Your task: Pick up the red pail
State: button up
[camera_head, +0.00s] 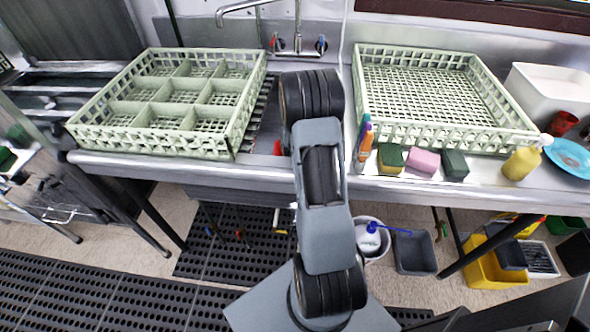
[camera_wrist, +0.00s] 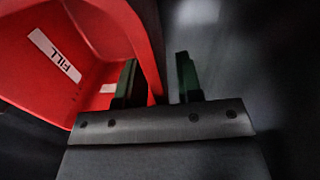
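The red pail (camera_wrist: 88,28) fills the upper left of the wrist view, with a white "FILL" label (camera_wrist: 54,55) on its inner wall. My gripper (camera_wrist: 160,76) is open, with its two dark green fingers apart. The left finger shows against the pail's inside and the right finger is outside it. The pail's wall runs between them, with a visible gap to the right finger. I cannot tell whether the left finger touches the wall. In the head view, my arm hides the gripper; only a small red patch, likely the pail (camera_head: 277,147), shows beside the arm at the sink.
A divided green rack (camera_head: 150,143) stands left of the sink and an open green rack (camera_head: 440,141) right of it. The faucet (camera_head: 297,43) is behind my arm. Sponges (camera_head: 424,160), bottles (camera_head: 521,163) and a blue plate (camera_head: 570,157) line the right counter edge.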

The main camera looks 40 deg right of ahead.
grip_shut()
jog(key=shift+r, duration=0.1)
dwell(0.3)
